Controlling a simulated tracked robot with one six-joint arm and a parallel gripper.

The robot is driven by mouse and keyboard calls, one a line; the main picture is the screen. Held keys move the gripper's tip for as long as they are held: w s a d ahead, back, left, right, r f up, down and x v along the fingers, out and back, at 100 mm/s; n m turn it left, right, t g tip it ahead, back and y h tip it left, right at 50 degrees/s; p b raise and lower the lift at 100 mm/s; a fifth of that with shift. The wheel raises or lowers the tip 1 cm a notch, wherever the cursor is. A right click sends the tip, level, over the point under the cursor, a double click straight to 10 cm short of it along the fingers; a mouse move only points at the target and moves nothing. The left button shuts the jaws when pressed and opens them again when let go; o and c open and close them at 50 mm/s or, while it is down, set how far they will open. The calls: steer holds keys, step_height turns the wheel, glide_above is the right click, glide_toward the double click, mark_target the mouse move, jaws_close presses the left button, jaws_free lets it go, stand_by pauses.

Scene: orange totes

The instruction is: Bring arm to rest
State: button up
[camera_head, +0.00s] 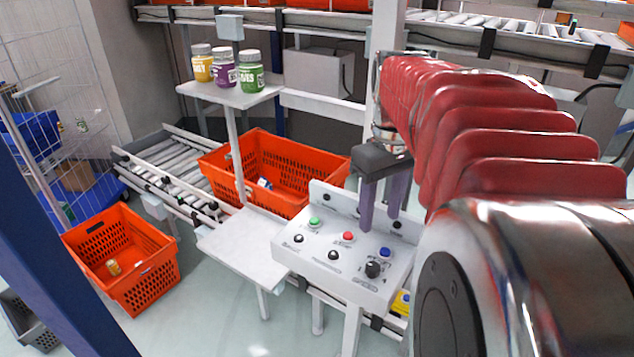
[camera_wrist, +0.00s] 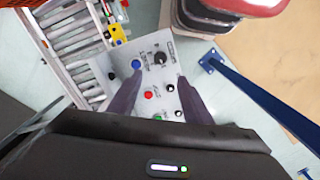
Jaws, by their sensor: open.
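My gripper (camera_head: 384,203) hangs at the end of my red-sleeved arm, its two purple-grey fingers pointing down over the back of the white control panel (camera_head: 318,262). The fingers are apart with nothing between them. In the wrist view my gripper (camera_wrist: 154,85) is seen with its fingers spread above the panel (camera_wrist: 152,70). The panel carries a green button (camera_head: 314,222), a red button (camera_head: 348,237), a blue button (camera_head: 385,252) and black knobs. From these views I cannot tell whether the fingertips touch the panel.
An orange tote (camera_head: 270,150) stands on the roller conveyor (camera_head: 172,160) behind the panel. Another orange tote (camera_head: 128,285) is at the lower left. Three jars stand on a raised white shelf (camera_head: 232,97). An empty white shelf (camera_head: 245,247) lies left of the panel. A blue post (camera_head: 55,255) crosses the left.

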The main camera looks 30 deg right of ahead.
stand_by(0.4)
steer(key=s+a+f+t, duration=0.2)
steer(key=a+f, duration=0.1)
steer(key=a, duration=0.8)
steer(key=s+a+f+t, duration=0.2)
steer(key=a+f+t, duration=0.1)
steer(key=a, duration=0.8)
steer(key=shift+a+t, duration=0.25)
steer(key=shift+t, duration=0.05)
